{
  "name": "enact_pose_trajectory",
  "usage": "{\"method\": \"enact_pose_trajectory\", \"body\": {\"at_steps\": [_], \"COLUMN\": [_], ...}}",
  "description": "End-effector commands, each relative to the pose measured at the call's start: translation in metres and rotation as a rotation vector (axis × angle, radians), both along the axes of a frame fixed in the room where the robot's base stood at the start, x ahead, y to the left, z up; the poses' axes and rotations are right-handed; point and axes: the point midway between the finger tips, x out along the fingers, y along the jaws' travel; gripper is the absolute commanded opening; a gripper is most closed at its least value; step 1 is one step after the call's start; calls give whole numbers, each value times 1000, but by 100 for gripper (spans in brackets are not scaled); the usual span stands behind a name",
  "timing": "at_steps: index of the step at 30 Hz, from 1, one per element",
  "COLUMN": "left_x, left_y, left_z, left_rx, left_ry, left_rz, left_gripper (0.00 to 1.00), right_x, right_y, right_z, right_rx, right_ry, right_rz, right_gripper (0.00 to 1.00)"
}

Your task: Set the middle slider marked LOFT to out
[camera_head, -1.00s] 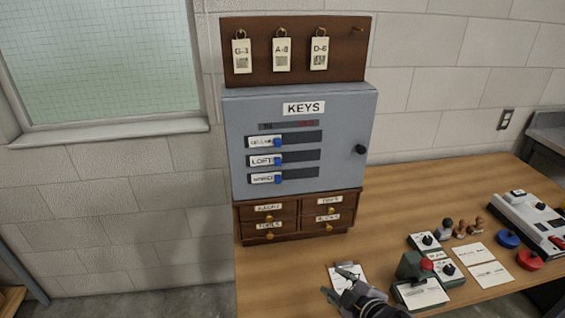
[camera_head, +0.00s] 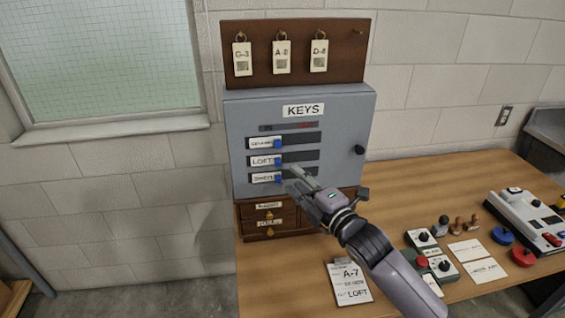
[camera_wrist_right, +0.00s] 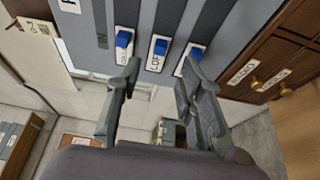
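The grey KEYS cabinet (camera_head: 345,120) has three slider slots, with IN at the left and a red marking at the right. The middle slider's white LOFT plate (camera_head: 261,161) and blue knob (camera_head: 278,160) stand at the left end of their slot. In the right wrist view the LOFT knob (camera_wrist_right: 160,46) lies just beyond the fingertips. My right gripper (camera_head: 294,181) is in front of the cabinet, near the bottom slot. In the wrist view its fingers (camera_wrist_right: 159,72) are spread, with nothing between them. My left gripper is not in view.
The top knob (camera_head: 278,143) and bottom knob (camera_head: 278,177) also stand left, close to the LOFT knob. Small drawers (camera_head: 262,216) lie below, partly hidden by my arm. A card marked A-7 LOFT (camera_head: 350,283) lies on the table (camera_head: 405,178).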

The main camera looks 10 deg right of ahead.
Motion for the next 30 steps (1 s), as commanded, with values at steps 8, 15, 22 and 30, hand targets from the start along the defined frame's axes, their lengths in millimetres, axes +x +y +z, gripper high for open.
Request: {"method": "enact_pose_trajectory", "body": {"at_steps": [8,15,22,30], "left_x": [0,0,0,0], "left_y": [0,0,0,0], "left_z": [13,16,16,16], "left_rx": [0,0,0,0], "left_ry": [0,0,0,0], "left_rz": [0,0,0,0], "left_gripper": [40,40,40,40], "right_x": [48,66,69,68], "right_y": [17,24,25,25], "right_z": [2,0,-1,-1], "right_rx": [2,1,0,0], "right_ry": [1,1,1,1], "right_rz": [0,0,0,0], "right_gripper": [35,35,35,24]}}
